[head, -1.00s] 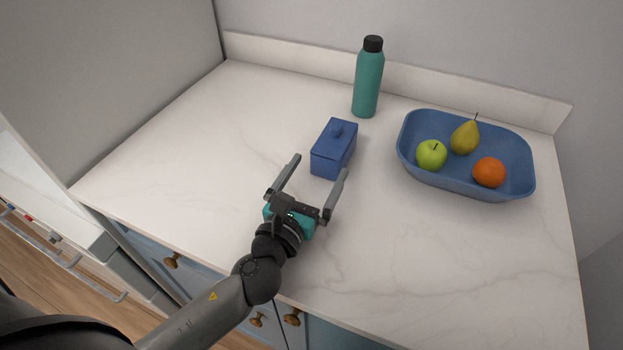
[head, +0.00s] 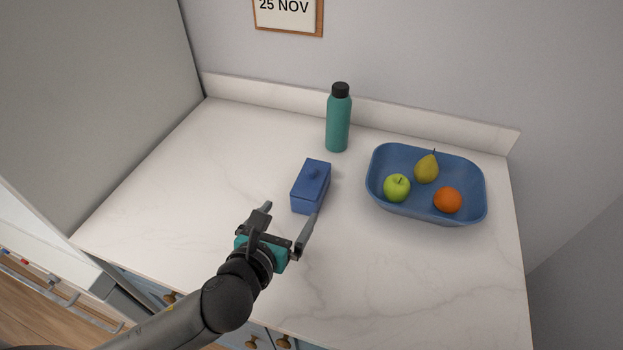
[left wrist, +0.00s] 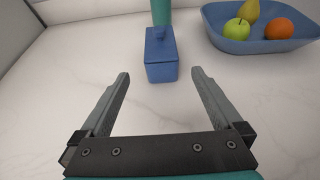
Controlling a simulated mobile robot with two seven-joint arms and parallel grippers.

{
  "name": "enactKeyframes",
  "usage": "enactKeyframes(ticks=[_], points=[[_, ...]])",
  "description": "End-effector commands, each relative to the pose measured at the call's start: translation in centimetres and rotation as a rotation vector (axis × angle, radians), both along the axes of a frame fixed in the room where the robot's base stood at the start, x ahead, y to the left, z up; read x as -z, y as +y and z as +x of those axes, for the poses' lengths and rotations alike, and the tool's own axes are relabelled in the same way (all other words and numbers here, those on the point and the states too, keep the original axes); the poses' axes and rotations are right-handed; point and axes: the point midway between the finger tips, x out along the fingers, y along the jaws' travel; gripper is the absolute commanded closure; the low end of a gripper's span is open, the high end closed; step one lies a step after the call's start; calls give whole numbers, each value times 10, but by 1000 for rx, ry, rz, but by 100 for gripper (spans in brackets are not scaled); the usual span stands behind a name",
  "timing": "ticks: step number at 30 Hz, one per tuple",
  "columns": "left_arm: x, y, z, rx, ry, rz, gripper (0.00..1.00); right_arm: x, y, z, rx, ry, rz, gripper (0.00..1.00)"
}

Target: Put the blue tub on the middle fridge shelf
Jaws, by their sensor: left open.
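The blue tub (head: 310,187) is a small lidded box with a knob on top. It stands upright on the white marble counter, in the middle of the head view. In the left wrist view the tub (left wrist: 161,56) is straight ahead, beyond the fingertips. My left gripper (head: 289,210) is open and empty, on the near side of the tub. In the left wrist view its two fingers (left wrist: 160,75) point toward the tub with bare counter between them. The fridge shelves are not visible; a white open fridge part (head: 40,245) shows at the left edge. My right gripper is not in view.
A teal bottle (head: 338,124) with a black cap stands behind the tub. To the right, a blue tray (head: 427,217) holds a green apple (head: 397,187), a pear (head: 426,167) and an orange (head: 447,200). The counter (head: 190,180) left of the tub is clear.

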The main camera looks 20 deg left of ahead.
Motion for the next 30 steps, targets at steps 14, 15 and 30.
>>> enactKeyframes(ticks=[14,15,30], points=[[30,-2,69,-1,3,0,0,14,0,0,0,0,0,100],[33,-2,75,-2,4,0,0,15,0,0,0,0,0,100],[51,-6,117,-2,4,-4,0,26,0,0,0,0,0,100]])
